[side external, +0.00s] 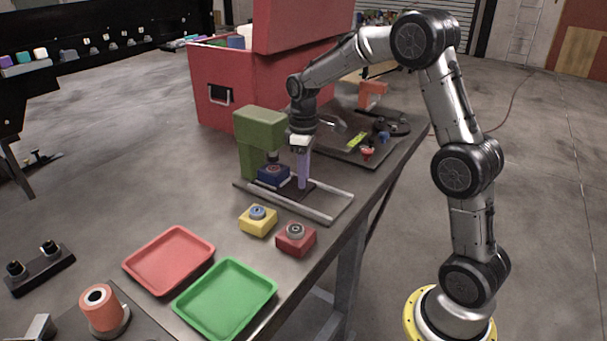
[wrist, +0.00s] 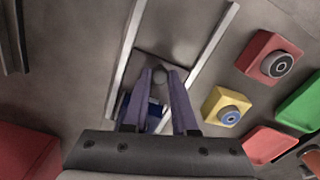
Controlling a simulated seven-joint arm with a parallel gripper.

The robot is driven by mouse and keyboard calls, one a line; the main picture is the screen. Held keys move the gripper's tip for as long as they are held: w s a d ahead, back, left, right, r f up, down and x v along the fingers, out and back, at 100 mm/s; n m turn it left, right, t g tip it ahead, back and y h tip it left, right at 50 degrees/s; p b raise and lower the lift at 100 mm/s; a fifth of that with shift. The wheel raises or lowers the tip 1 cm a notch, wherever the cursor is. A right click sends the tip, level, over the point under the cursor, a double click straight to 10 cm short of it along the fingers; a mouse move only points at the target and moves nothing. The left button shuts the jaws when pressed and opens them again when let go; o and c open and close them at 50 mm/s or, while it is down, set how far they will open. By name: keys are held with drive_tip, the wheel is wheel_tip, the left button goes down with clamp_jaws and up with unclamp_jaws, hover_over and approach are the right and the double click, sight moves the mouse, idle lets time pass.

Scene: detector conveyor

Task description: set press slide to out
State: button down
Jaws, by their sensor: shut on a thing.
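The green press (side external: 262,138) stands on the table with two pale rails running out from it toward the front right. The dark slide plate (side external: 313,188) lies between the rails, near the press. A blue block (side external: 273,176) sits on it under the press head; it also shows between my fingers in the wrist view (wrist: 154,111). My gripper (side external: 302,186) points down at the plate's outer part with purple fingers. In the wrist view my gripper (wrist: 160,76) is shut on a small round grey knob (wrist: 160,77) on the slide plate (wrist: 172,64).
A yellow block (side external: 258,222) and a red block (side external: 296,240) with round tops stand in front of the rails. Red (side external: 168,260) and green (side external: 225,300) trays lie nearer. A red toolbox (side external: 235,95) stands behind the press. The outer rail stretch is clear.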

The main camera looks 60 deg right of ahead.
drive_tip(key=shift+s, duration=0.1)
drive_tip(key=s, duration=1.3)
drive_tip(key=shift+s+r, duration=0.1)
drive_tip(key=c, duration=0.7)
unclamp_jaws()
wheel_tip(320, 180, up, 14)
